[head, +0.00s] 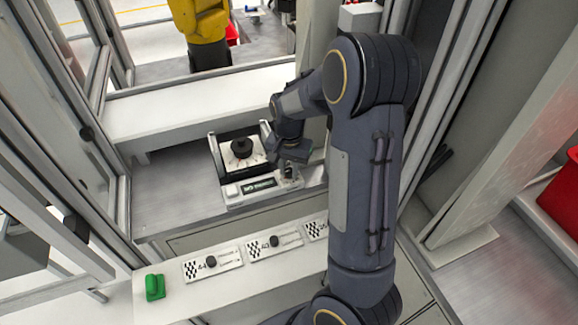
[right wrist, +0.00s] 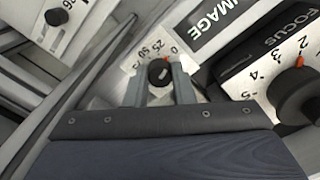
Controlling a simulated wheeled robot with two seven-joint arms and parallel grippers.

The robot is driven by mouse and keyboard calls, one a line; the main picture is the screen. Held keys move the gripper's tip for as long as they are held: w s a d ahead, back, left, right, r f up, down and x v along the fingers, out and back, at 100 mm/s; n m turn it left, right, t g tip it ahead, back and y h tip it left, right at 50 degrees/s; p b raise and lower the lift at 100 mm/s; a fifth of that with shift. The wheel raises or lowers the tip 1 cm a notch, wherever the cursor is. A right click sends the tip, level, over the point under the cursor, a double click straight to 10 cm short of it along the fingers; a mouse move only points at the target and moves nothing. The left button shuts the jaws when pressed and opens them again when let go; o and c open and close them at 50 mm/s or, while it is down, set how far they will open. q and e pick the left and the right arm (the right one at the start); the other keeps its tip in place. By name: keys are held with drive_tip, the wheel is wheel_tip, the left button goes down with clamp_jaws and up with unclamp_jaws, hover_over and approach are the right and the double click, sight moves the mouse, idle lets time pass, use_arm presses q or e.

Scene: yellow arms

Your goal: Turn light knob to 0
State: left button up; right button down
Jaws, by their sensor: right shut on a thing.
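The light knob (right wrist: 158,72) is a small black knob on a white dial with a printed scale including 0, 25 and 50. An orange mark shows at its upper edge, on the side toward the 0 and 25; its exact reading is hard to tell. My right gripper (right wrist: 160,80) has its two grey fingers on either side of the knob and is shut on it. In the head view my right gripper (head: 291,168) is at the right end of the control panel (head: 233,198), where it and my arm largely hide the knob. My left gripper is not in view.
A large black focus knob (right wrist: 297,97) sits right of the light knob; it also shows in the head view (head: 241,147). An IMAGE label (right wrist: 212,20) lies between them. Labelled plates with small knobs (head: 212,262) and a green block (head: 154,287) are on the front ledge.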

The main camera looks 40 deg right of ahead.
sight(289, 171)
drive_tip(key=shift+r+m, duration=0.1)
drive_tip(key=shift+m, duration=0.5)
drive_tip(key=shift+w, duration=0.1)
drive_tip(key=c, duration=1.2)
unclamp_jaws()
drive_tip(key=shift+c, duration=0.2)
wheel_tip(289, 171, up, 8)
drive_tip(key=shift+f, duration=0.15)
